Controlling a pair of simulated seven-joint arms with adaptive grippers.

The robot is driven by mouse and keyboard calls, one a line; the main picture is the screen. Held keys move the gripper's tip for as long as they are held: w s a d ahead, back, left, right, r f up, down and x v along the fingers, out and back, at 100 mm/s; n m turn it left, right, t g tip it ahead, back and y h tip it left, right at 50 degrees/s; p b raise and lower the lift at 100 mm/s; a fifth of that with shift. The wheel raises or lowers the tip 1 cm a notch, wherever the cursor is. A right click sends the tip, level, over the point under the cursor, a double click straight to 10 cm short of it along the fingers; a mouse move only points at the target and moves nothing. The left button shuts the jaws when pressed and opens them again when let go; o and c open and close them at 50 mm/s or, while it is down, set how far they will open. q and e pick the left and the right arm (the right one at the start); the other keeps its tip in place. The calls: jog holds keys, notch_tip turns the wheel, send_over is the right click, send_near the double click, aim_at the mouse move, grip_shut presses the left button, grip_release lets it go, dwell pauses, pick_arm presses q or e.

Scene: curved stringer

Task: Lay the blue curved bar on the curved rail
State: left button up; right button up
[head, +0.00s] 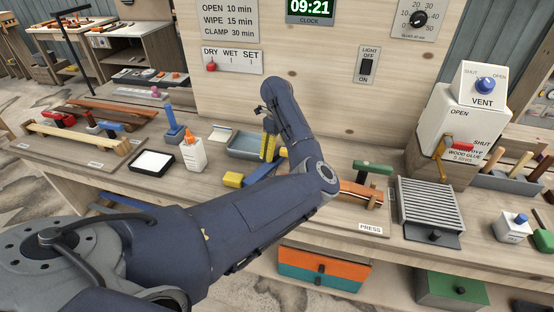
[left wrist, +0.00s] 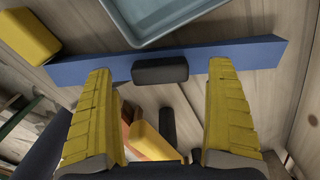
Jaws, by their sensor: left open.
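A long blue bar (left wrist: 230,55) with a black block (left wrist: 160,70) at its middle lies across the left wrist view. It also shows partly behind my arm in the head view (head: 262,171). My left gripper (left wrist: 160,74) is open, its yellow fingers spread on either side of the black block, with nothing seen held. In the head view the gripper (head: 268,150) points down by the grey tray, and my forearm hides part of the bench. An orange-brown wooden strip (head: 360,193) lies by the PRESS label; I cannot tell whether it is the curved rail. My right gripper is not in view.
A grey-blue tray (head: 243,146) stands just behind the bar. A yellow block (head: 233,180) lies near the bar's left end. A glue bottle (head: 191,154) and white pad (head: 152,162) stand left. A ribbed grey rack (head: 430,205) is at right.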

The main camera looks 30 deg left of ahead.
pick_arm(q)
jog(key=shift+f, duration=1.05)
jog(key=c, duration=1.5)
